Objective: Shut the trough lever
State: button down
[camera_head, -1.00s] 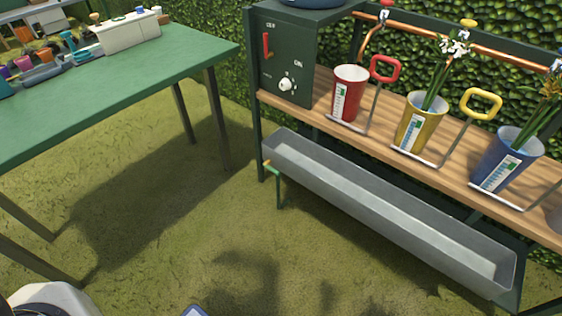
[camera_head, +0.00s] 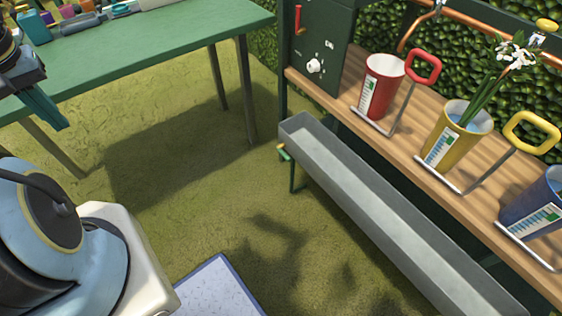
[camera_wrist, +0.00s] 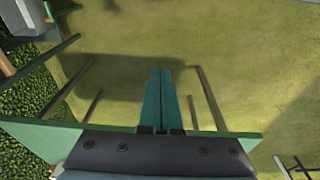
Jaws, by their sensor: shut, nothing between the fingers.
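The grey metal trough (camera_head: 360,200) hangs below the front of the wooden shelf. How far the lever is turned is too small to tell. My gripper (camera_head: 50,112), with teal fingers, is at the left by the green table's edge, well apart from the lever. In the wrist view my gripper (camera_wrist: 160,100) is shut and empty, its fingers together over grass.
A green table (camera_head: 150,50) with tools stands at the left. The shelf (camera_head: 425,140) holds a red cup (camera_head: 380,80), a yellow cup (camera_head: 450,145) and a blue cup (camera_head: 530,210). A control box (camera_head: 320,45) has a red lever and white knob.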

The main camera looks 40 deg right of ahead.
jog(key=s+d+f+n+h+b, duration=0.1)
jog(key=d+f+n+h+b, duration=0.3)
jog(key=d+f+b, duration=0.8)
jog(key=s+d+f+n+g+h+b, duration=0.1)
jog(key=d+f+n+h+b, duration=0.2)
jog(key=d+f+n+b, duration=0.5)
jog(key=d+f+n+g+h+b, duration=0.1)
jog(key=d+f+n+h+b, duration=0.3)
jog(key=d+f+b, duration=1.3)
notch_tip(320, 180, down, 11)
jog(key=n+b, duration=0.2)
jog(key=b, duration=0.2)
jog(key=shift+s+d+h+b, duration=0.3)
jog(key=shift+s+d+b, duration=0.1)
jog(key=shift+f, duration=0.1)
jog(key=b+x, duration=0.4)
jog(key=x, duration=0.6)
jog(key=r, duration=0.4)
jog(key=shift+s+d, duration=0.1)
jog(key=shift+d, duration=0.25)
